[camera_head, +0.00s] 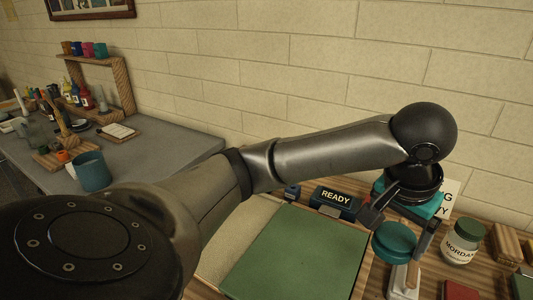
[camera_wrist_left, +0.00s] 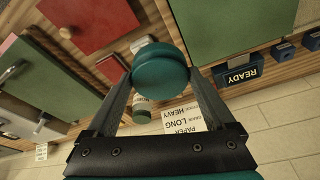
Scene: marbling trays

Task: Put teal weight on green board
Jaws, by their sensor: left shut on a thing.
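The teal weight (camera_head: 393,243), a round disc, is held between the two fingers of my left gripper (camera_head: 398,229). In the left wrist view, the fingers press on either side of the teal weight (camera_wrist_left: 160,71). The green board (camera_head: 295,255) lies flat on the wooden table, left of the gripper in the head view. It also shows at the upper right of the left wrist view (camera_wrist_left: 225,25). The weight appears above the table, to the right of the board and not over it. My left forearm hides part of the area behind the board. My right gripper is not in view.
A dark READY block (camera_head: 336,203) stands behind the green board. A white jar with a green lid (camera_head: 459,248) stands right of the gripper. A grey table (camera_head: 150,160) with cups is at left.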

